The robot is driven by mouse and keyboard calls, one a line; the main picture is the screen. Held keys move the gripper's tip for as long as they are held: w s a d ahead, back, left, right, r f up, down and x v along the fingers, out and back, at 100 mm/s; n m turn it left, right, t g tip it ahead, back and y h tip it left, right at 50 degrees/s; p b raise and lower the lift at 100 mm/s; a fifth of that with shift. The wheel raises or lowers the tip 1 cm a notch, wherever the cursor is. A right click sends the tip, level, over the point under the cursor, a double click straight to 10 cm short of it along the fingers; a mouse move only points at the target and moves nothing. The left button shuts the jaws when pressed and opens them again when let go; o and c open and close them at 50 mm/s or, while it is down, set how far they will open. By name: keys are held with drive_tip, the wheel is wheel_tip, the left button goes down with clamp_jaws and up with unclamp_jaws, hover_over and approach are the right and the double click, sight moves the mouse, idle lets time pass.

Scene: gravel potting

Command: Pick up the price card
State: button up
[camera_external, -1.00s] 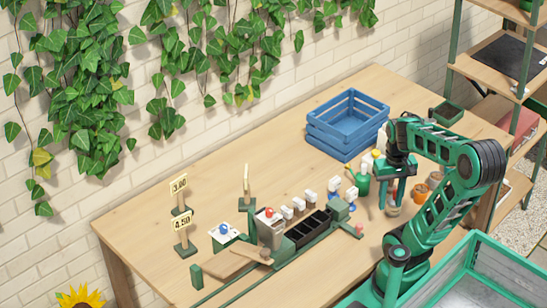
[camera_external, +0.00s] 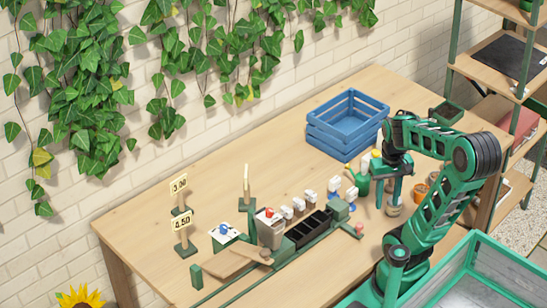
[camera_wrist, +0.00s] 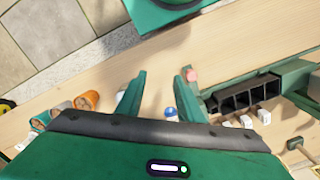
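Price cards stand on small dark green bases at the left of the table. One reads 3.00 (camera_external: 180,184) and one reads 4.50 (camera_external: 183,222). A third card (camera_external: 247,172) is seen nearly edge-on, so I cannot read it. My gripper (camera_external: 387,192) is at the right side of the table, well away from all the cards, pointing down. In the wrist view my gripper (camera_wrist: 162,75) has its two fingers spread apart with nothing held between them. A green base (camera_wrist: 295,143) at the right edge there may belong to a card; I cannot tell.
A black compartment tray (camera_external: 307,232) with scoops and a hopper (camera_external: 269,228) lies between my gripper and the cards. A blue crate (camera_external: 345,145) stands behind. A jar (camera_external: 394,209) and orange pots (camera_wrist: 87,100) are near my gripper. The back left tabletop is clear.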

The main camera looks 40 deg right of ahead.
drive_tip(key=shift+c, duration=0.8)
